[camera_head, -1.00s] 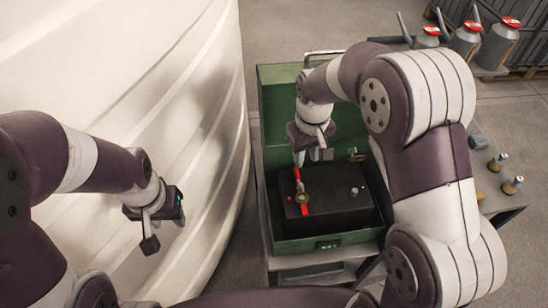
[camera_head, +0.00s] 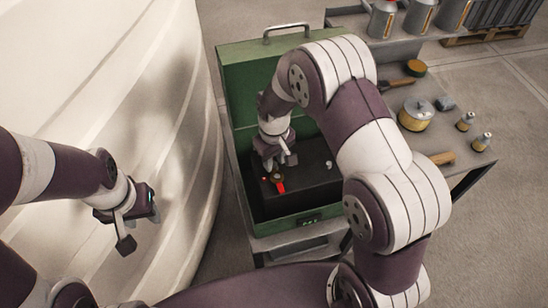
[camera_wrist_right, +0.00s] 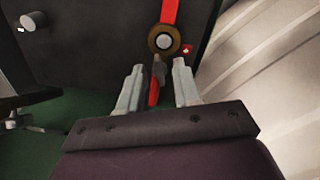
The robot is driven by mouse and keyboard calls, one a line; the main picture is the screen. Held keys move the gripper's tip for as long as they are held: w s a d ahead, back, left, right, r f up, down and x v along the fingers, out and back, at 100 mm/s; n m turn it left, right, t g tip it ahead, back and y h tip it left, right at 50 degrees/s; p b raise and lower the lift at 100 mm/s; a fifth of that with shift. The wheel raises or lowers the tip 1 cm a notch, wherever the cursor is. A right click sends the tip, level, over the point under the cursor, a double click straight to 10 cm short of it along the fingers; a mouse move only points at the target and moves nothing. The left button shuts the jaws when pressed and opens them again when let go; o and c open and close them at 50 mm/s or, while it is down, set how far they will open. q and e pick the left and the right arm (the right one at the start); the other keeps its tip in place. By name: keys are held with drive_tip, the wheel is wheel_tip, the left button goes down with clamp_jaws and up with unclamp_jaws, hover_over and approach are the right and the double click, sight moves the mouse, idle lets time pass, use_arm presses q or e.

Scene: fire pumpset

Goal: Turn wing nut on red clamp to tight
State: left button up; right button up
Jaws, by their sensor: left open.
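The red clamp (camera_head: 281,187) sits on top of a black box (camera_head: 310,185) inside an open green case (camera_head: 238,92). In the right wrist view the clamp (camera_wrist_right: 169,12) shows as a red strap with a brass-coloured ring (camera_wrist_right: 164,41). A small dark grey piece (camera_wrist_right: 158,70), perhaps the wing nut, stands between my right fingertips, with gaps on both sides. My right gripper (camera_head: 279,163) is open, close over the clamp and partly hiding it in the head view. My left gripper (camera_head: 124,230) is open and empty, left of the case.
A large pale ribbed tank (camera_head: 110,80) fills the left side. A round knob (camera_wrist_right: 35,20) stands on the box.

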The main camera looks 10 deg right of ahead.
clamp_jaws()
drive_tip(key=shift+r+m, duration=0.1)
drive_tip(key=shift+m, duration=0.2)
drive_tip(key=m+p, duration=0.2)
drive_tip(key=shift+r+m, duration=0.1)
drive_tip(key=shift+m, duration=0.3)
drive_tip(key=m+p, duration=0.2)
drive_tip(key=m, duration=0.2)
drive_tip(key=shift+m, duration=0.3)
drive_tip(key=m+p, duration=0.2)
drive_tip(key=m, duration=0.4)
drive_tip(key=m+p, duration=0.1)
drive_tip(key=m, duration=0.4)
drive_tip(key=shift+m, duration=0.4)
